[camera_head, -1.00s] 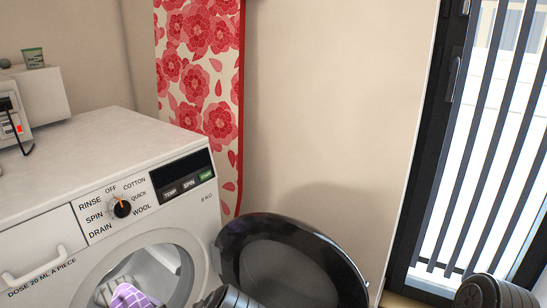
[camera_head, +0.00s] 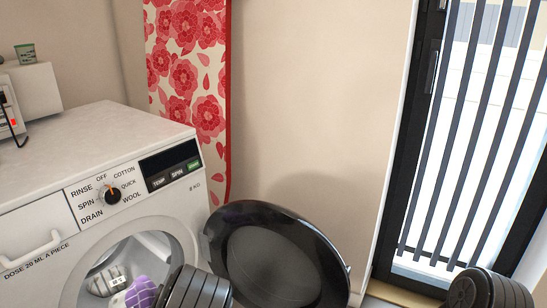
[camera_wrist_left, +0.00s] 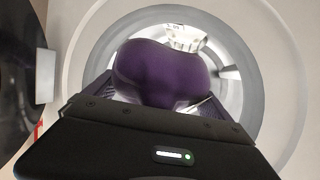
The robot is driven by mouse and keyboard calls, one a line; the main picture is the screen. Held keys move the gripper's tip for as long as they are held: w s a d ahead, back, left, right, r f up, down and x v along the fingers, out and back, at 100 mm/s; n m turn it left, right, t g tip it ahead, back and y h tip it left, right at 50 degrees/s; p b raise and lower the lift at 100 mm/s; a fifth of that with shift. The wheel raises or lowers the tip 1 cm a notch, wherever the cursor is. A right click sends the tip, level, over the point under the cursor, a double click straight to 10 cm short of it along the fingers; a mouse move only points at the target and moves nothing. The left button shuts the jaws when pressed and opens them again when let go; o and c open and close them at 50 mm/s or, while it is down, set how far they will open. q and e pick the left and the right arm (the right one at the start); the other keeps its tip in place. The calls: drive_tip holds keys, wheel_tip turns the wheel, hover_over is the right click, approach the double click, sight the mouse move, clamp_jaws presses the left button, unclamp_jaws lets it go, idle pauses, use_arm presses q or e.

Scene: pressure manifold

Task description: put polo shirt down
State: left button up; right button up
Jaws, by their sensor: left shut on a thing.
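In the head view my ribbed left forearm hides the gripper. My right gripper is out of frame; only part of my right arm shows at lower right.
A pale striped item (camera_head: 108,281) lies in the drum, left of the bundle; it shows beyond it in the wrist view (camera_wrist_left: 184,38). The round dark door (camera_head: 275,262) stands open to the right. A slatted window (camera_head: 470,130) is at far right.

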use_arm(q)
drive_tip(key=w+d+r+m+t+h+p, duration=0.1)
drive_tip(key=w+d+r+m+t+h, duration=0.15)
drive_tip(key=d+r+m+h, duration=1.1)
drive_tip(key=d+r+n+y+p, duration=0.2)
drive_tip(key=r+n+p, duration=0.1)
drive_tip(key=r+p, duration=1.2)
drive_tip(key=d+r+n+y+p, duration=0.3)
drive_tip(key=r+p, duration=1.1)
drive_tip(key=r, duration=0.4)
drive_tip(key=shift+s+r+p, duration=0.2)
drive_tip(key=shift+r+p, duration=0.05)
drive_tip(key=shift+p, duration=0.15)
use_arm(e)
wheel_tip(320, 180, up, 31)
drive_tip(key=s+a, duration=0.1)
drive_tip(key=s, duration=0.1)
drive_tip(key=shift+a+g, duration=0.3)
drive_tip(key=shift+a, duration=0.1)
use_arm(q)
drive_tip(key=shift+d, duration=0.1)
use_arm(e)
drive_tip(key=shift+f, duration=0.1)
use_arm(q)
drive_tip(key=shift+s+r, duration=0.1)
drive_tip(key=v, duration=0.4)
drive_tip(key=shift+r, duration=0.3)
